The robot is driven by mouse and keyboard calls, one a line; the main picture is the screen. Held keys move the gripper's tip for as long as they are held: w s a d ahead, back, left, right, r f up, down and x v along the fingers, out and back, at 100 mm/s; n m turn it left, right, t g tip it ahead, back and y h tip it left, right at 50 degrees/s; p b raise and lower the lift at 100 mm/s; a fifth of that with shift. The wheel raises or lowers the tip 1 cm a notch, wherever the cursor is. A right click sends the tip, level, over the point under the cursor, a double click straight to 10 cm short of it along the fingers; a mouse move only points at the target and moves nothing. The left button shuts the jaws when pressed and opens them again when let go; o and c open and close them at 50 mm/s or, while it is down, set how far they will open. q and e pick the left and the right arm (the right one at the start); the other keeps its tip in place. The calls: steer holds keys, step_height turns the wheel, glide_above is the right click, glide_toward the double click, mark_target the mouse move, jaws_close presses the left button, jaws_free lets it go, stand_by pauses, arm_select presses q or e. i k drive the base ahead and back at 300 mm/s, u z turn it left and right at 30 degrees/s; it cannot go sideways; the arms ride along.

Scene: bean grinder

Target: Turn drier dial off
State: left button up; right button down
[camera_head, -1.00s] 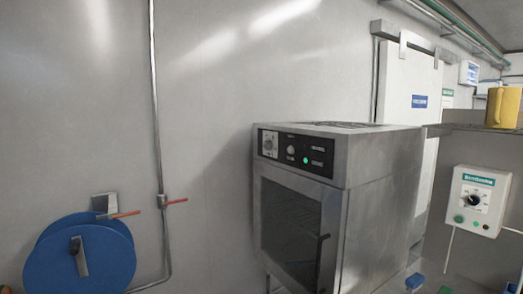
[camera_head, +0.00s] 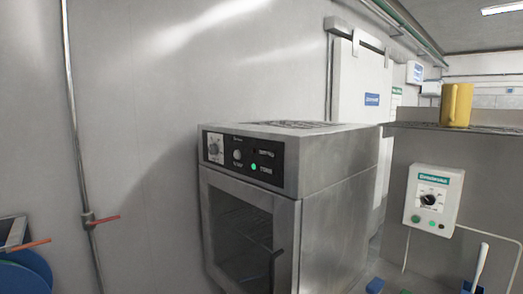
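The drier (camera_head: 300,215) is a steel box with a dark glass door (camera_head: 240,235), right of the picture's middle. Its black control panel (camera_head: 244,158) runs along the top of the front. A dial (camera_head: 215,147) on a white plate sits at the panel's left end. A smaller round knob (camera_head: 238,154) sits beside it. A green light (camera_head: 253,166) on the panel is lit. The dial's exact pointer setting is too small to read. Neither of my grippers is in view.
A white control box (camera_head: 433,198) with a black knob is on the steel surface at right. A yellow mug (camera_head: 456,105) stands on a shelf above. A pipe with a red-handled valve (camera_head: 90,218) runs up the left wall. A blue disc (camera_head: 24,272) is at lower left.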

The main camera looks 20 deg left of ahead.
mark_target(214, 149)
steer(key=z, duration=0.3)
steer(key=i, duration=1.05)
steer(key=u, duration=0.4)
